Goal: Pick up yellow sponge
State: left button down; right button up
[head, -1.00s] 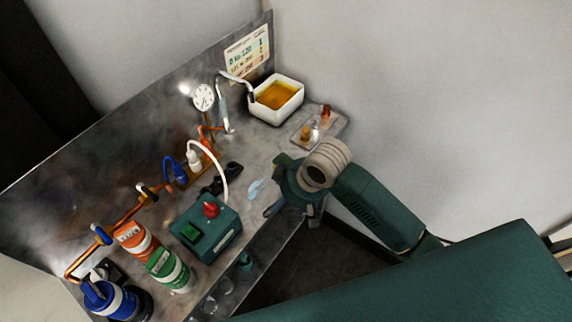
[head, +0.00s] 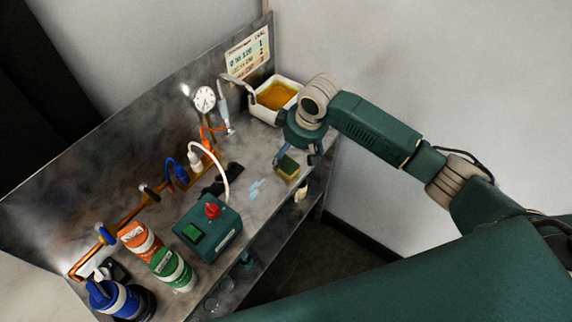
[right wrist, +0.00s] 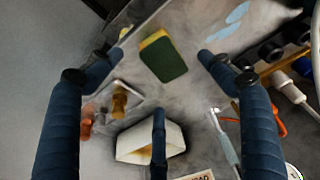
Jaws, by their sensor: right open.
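The yellow sponge (head: 288,168) with a dark green side lies on the metal bench top near its front edge. In the right wrist view the sponge (right wrist: 163,56) is at upper middle, green face showing, between the lines of my spread fingers but apart from them. My right gripper (head: 304,150) is open and empty, above the bench just behind the sponge in the head view. Its blue fingers (right wrist: 146,75) frame the sponge in the wrist view. My left gripper is not in view.
A white basin (head: 262,110) with amber liquid stands behind my right gripper. A green box with a red knob (head: 212,210), a white hose and copper pipes are to the left. Light blue marks (head: 256,188) lie beside the sponge. A lower shelf (head: 290,215) is below.

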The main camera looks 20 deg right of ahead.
aim_at(290, 161)
jog(key=shift+w+f+p, duration=0.1)
jog(key=shift+f+p, duration=0.2)
jog(key=shift+f, duration=0.05)
jog(key=p+x, duration=0.1)
jog(key=x, duration=0.2)
jog(key=shift+w+f, duration=0.1)
jog(key=shift+f, duration=0.2)
jog(key=shift+w+f, duration=0.1)
jog(key=shift+f, duration=0.3)
jog(key=c, duration=0.8)
